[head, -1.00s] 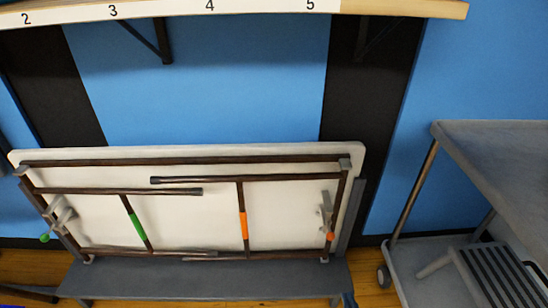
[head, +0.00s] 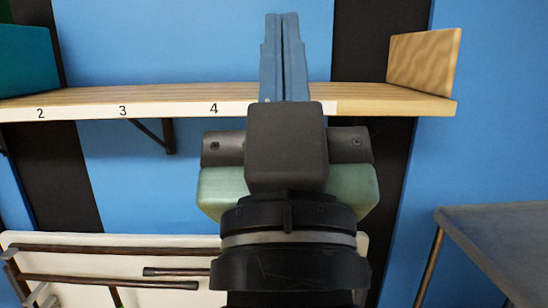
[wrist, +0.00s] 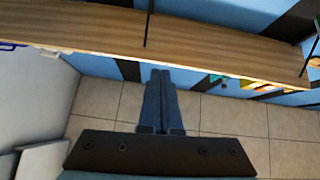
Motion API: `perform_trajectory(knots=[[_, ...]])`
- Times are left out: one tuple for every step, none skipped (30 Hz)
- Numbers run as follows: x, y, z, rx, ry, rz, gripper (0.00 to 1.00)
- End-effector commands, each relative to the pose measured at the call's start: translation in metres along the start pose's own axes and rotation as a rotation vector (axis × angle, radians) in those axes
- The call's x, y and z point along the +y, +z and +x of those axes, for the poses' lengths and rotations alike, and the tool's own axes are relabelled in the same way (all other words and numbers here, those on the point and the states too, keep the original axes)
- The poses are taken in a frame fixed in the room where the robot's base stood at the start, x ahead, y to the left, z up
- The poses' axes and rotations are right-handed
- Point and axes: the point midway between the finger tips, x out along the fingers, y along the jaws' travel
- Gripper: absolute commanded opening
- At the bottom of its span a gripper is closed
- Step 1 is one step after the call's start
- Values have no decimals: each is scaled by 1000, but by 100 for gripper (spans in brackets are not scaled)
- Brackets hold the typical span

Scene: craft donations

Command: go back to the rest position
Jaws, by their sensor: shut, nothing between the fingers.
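My gripper (head: 282,18) stands upright in the middle of the head view, its two blue fingers pressed together and empty. It is in front of the numbered wooden shelf (head: 170,95) and covers part of the shelf's front edge, to the right of the number 4. In the wrist view the closed fingers (wrist: 160,72) reach up to the edge of a wooden board (wrist: 200,50). I cannot tell whether they touch it.
A folded white table (head: 100,241) leans against the blue wall below the shelf. A grey cart (head: 490,225) stands at the right. A teal box (head: 28,60) sits on the shelf's left end. The shelf's middle looks bare. Tiled floor (wrist: 225,115) shows in the wrist view.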

Motion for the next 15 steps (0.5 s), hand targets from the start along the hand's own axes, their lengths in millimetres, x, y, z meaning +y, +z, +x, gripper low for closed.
perform_trajectory(knots=[[-7,-43,-2,97,2,51,0],[-5,-57,10,97,6,56,0],[-3,-65,24,82,8,50,0],[-2,-72,31,80,8,49,0],[-2,-78,38,79,8,49,0],[-2,-88,46,78,8,48,0],[-1,-94,52,78,7,48,0],[-1,-101,59,77,7,48,0],[0,-110,67,77,7,48,0],[0,-117,74,76,7,47,0],[0,-123,80,76,7,47,0],[1,-132,88,75,7,47,0],[1,-139,95,75,7,47,0],[1,-146,101,75,6,47,0],[2,-155,109,75,6,47,0]])
